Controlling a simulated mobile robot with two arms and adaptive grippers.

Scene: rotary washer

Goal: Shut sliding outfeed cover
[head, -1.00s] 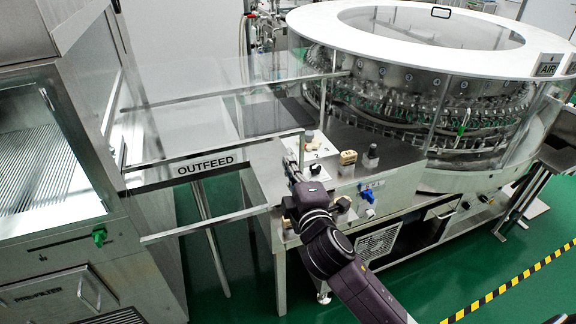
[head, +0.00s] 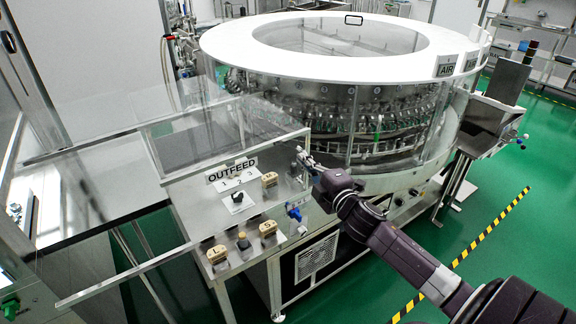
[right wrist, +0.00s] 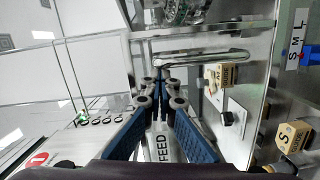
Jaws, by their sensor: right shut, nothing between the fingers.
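The sliding outfeed cover (head: 205,178) is a clear panel with a metal top rail and a black-on-white OUTFEED label (head: 231,169). Its right end stands over the control deck, close to the round washer. My right gripper (head: 303,156) is at that right end, its fingers shut and empty. In the right wrist view the closed fingertips (right wrist: 160,76) are beside a shiny metal bar handle (right wrist: 205,57); I cannot tell if they touch it. Part of the label shows between the fingers. My left gripper is not in view.
The round washer (head: 320,62) with its white top ring stands behind. Wooden blocks and knobs sit on the control deck (head: 205,222), seen through the cover. A steel cabinet stands at the left. Green floor (head: 480,250) is free at the right.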

